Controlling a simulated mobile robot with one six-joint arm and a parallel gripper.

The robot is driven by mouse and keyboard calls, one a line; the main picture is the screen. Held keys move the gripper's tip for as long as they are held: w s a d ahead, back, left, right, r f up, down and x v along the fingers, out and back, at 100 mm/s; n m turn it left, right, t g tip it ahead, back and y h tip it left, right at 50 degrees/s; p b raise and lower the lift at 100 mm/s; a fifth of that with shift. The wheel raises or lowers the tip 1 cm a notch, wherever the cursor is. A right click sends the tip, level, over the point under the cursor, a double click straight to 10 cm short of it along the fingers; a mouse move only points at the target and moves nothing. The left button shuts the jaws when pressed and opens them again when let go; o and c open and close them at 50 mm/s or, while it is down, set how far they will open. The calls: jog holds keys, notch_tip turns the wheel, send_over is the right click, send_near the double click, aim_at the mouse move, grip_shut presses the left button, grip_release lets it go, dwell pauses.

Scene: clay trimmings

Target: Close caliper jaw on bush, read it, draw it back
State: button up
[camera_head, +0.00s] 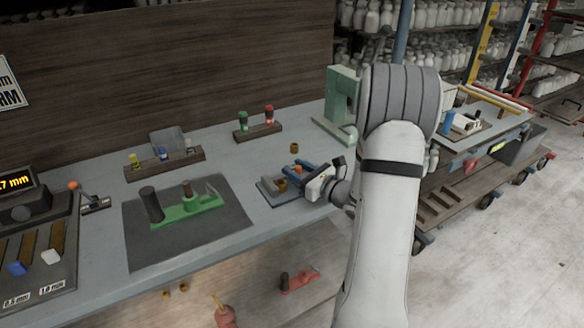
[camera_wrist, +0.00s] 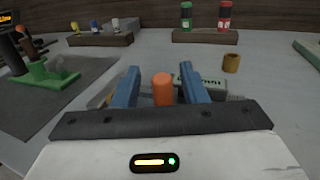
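My gripper (camera_head: 299,175) is at a low dark-blue fixture (camera_head: 266,190) on the bench, which looks like the caliper. In the wrist view its two blue fingers (camera_wrist: 161,72) stand apart on either side of an upright orange knob (camera_wrist: 163,90), with a visible gap on each side. A brass bush (camera_head: 282,185) shows at the fixture in the head view. The jaw and its contact with this bush are hidden or too small to tell. A display (camera_head: 15,183) at the left edge shows digits ending in "7 mm", partly cut off.
Another brass bush (camera_head: 294,148) stands loose behind the fixture. A green fixture (camera_head: 190,210) sits on a dark mat left of it. Wooden racks (camera_head: 165,163) with coloured pieces stand behind. A green stand (camera_head: 340,105) is at the back right. A lever (camera_head: 88,196) is at left.

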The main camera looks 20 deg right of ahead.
jog(key=v, duration=0.6)
jog(key=shift+a, duration=0.15)
jog(key=shift+c, duration=0.2)
